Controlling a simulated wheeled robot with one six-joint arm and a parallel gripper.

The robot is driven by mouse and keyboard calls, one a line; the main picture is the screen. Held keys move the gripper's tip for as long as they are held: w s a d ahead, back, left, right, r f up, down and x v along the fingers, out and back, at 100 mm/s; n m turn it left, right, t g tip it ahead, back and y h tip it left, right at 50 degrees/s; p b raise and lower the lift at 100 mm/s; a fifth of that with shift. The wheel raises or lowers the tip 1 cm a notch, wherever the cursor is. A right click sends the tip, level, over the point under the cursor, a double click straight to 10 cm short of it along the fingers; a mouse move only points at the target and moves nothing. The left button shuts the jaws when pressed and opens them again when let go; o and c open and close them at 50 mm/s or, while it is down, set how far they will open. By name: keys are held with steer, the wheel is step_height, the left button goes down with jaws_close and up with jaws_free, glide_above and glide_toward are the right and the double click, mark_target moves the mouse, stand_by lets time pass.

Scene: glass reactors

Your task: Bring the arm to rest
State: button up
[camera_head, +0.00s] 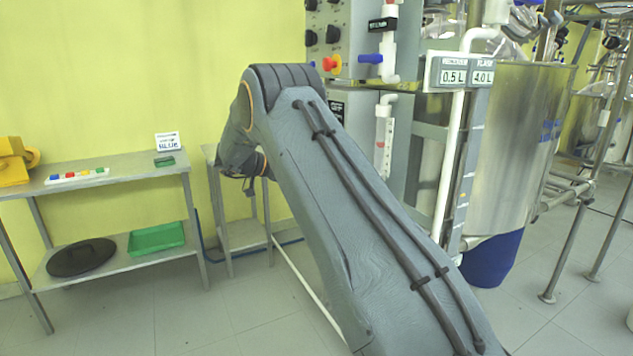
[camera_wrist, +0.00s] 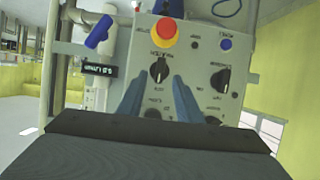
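My gripper (camera_wrist: 159,82) shows in the wrist view as two blue-grey fingers standing apart, with nothing between them. It faces a grey control panel (camera_wrist: 200,60) with black knobs; one knob (camera_wrist: 159,70) appears beyond the gap between the fingertips. I cannot tell the exact distance, but no contact shows. In the head view my arm (camera_head: 330,190) rises from the lower right, bends at the top and folds down to the left.
A red and yellow button (camera_head: 331,63) and a blue valve handle (camera_head: 370,58) are by the panel. A steel vessel (camera_head: 510,140) stands right. Floor between is clear.

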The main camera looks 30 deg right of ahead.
steer(key=v, duration=0.3)
stand_by(0.4)
